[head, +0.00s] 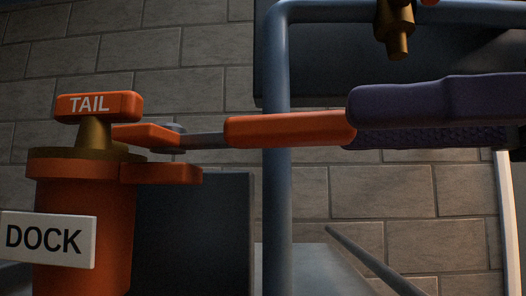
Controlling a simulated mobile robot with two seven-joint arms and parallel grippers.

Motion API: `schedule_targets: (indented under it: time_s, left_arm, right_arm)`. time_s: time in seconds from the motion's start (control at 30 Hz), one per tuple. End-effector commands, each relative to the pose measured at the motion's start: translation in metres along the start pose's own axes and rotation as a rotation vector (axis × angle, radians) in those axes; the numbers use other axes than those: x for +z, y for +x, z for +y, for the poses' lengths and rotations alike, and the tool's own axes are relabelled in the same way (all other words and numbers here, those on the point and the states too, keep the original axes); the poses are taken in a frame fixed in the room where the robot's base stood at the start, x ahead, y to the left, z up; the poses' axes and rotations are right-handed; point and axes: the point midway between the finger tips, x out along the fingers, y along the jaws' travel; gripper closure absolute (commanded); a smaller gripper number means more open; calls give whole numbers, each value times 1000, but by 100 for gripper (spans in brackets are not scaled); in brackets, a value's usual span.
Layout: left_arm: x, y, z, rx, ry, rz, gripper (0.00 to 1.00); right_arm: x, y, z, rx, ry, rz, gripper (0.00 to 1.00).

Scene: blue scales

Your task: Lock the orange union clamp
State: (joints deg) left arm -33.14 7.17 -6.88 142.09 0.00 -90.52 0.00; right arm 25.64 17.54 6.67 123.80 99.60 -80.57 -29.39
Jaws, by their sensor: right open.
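The orange union clamp stands at the left in the head view. Its orange body (85,225) is an upright cylinder with a white DOCK label (45,240). A brass collar and an orange block marked TAIL (98,105) sit on top. Orange lugs (160,173) project to the right, and a grey metal bar leads to an orange lever handle (285,129), roughly level. My right gripper (352,124), purple with a textured pad, reaches in from the right. It is open at the handle's right end; contact cannot be told. My left gripper is not in view.
A blue-grey pipe (277,200) rises behind the lever and bends right along the top. A brass fitting (396,30) hangs at the top right. A dark panel (195,230) stands right of the clamp. A grey brick wall is behind.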

Motion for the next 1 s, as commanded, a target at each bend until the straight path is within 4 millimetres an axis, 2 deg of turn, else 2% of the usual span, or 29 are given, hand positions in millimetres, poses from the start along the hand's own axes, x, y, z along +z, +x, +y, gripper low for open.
schedule_targets:
  time_s: [0.03,0.2,0.43,0.6,0.83,0.87,1.0]
  left_arm:
    - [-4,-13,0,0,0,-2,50]
    - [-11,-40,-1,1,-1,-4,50]
    - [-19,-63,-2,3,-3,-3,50]
    - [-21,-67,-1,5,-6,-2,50]
    - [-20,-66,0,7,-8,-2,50]
    - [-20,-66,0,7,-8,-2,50]
    - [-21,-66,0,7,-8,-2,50]
  right_arm:
    - [-8,9,-1,-4,5,3,40]
    - [-10,42,-2,-5,9,2,40]
    - [-6,78,-1,-2,9,1,40]
    - [-1,88,-1,0,5,-2,40]
    - [1,89,0,1,4,-3,40]
    - [1,89,0,1,4,-3,41]
    - [1,89,0,1,4,-3,57]
